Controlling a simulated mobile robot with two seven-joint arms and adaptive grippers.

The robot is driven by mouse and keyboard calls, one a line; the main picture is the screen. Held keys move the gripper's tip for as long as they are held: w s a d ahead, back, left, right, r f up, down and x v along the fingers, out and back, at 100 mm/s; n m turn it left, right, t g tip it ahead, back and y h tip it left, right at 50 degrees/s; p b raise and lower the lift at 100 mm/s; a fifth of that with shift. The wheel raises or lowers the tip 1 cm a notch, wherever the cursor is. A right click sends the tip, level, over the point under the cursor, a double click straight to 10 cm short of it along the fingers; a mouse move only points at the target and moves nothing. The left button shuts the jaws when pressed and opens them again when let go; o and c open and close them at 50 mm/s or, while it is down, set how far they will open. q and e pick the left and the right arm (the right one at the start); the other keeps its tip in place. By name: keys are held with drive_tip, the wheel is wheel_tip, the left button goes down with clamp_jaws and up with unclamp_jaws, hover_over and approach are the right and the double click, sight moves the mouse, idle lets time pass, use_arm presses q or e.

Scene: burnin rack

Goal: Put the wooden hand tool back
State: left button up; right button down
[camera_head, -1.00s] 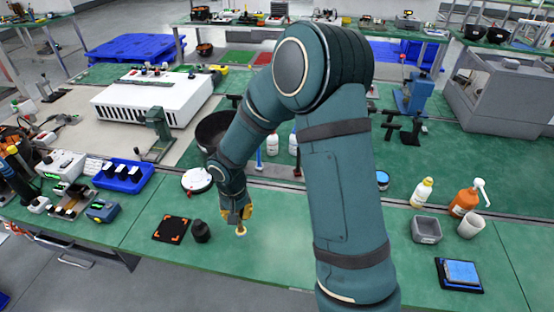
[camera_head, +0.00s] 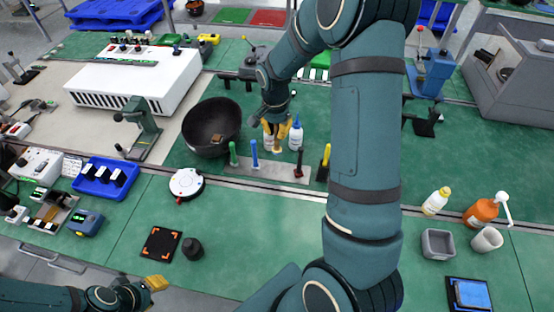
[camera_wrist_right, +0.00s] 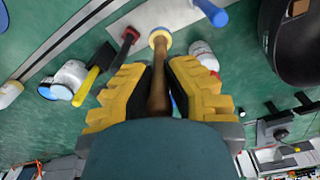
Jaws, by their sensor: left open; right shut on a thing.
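My right gripper (camera_head: 276,130) is shut on the wooden hand tool (camera_wrist_right: 158,75), which has a brown handle and a pale round end. In the right wrist view the handle lies between the yellow fingers. In the head view the tool's end (camera_head: 277,151) shows below the fingers, near the grey tool rack (camera_head: 268,175). Green (camera_head: 233,153), blue (camera_head: 254,153), red-black (camera_head: 300,163) and yellow (camera_head: 325,162) tools stand upright along the rack. The tool is between the blue and red-black ones in the picture; its height above the rack is unclear. My left gripper (camera_head: 152,284) is open at the lower left.
A black bowl (camera_head: 212,127) stands left of the rack. A white bottle (camera_head: 296,134) stands just behind it. A round white device (camera_head: 186,184) and a dark cup (camera_head: 192,249) are at the front left. The green table between rack and front edge is mostly clear.

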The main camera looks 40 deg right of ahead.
sight(277, 152)
wheel_tip(277, 152, down, 10)
drive_tip(key=shift+r, duration=0.1)
idle(0.4)
drive_tip(key=shift+b, duration=0.35)
drive_tip(key=c, duration=1.1)
unclamp_jaws()
drive_tip(key=shift+f, duration=0.2)
drive_tip(key=shift+c, duration=0.2)
drive_tip(key=shift+r, duration=0.15)
